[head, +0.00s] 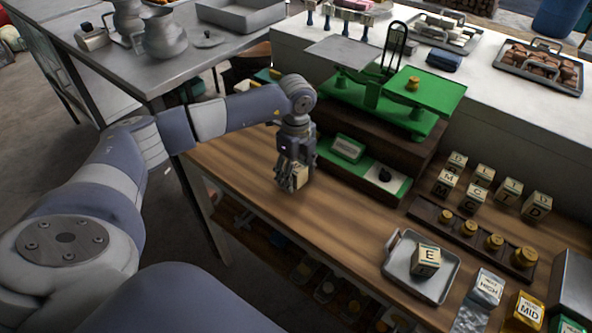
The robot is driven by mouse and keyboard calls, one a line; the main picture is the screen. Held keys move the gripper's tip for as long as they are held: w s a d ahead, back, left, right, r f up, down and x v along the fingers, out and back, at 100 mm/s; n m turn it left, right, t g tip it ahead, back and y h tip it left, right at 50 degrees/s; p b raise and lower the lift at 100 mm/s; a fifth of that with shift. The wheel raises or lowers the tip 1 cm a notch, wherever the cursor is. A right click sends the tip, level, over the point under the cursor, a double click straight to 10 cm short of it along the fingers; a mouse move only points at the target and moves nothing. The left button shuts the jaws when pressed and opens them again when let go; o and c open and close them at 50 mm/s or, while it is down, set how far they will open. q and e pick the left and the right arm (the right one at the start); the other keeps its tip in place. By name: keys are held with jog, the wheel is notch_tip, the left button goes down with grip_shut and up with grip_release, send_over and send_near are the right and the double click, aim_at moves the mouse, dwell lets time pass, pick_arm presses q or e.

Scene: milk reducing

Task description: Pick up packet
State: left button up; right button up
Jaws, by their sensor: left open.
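Several packets stand at the lower right of the head view: a silver one marked HIGH (486,289), a gold one marked MID (527,310), and a green one (569,326) cut off by the frame edge. My left gripper (287,184) points down over the wooden table (345,215), left of the packets and well apart from them. Its jaws are open. A small beige block (301,176) shows right at its fingers; whether it is between or behind them I cannot tell. My right gripper is not in view.
A metal tray (397,285) holds a block marked E (426,260). A green balance scale (425,92) stands on a dark box behind my gripper. Lettered blocks (478,174) and a rack of brass weights (446,217) lie to the right. The table middle is clear.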

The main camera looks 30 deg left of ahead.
pick_arm(q)
jog(key=shift+f, duration=0.1)
jog(key=c, duration=1.2)
jog(key=shift+w+r, duration=0.1)
jog(key=shift+r, duration=0.1)
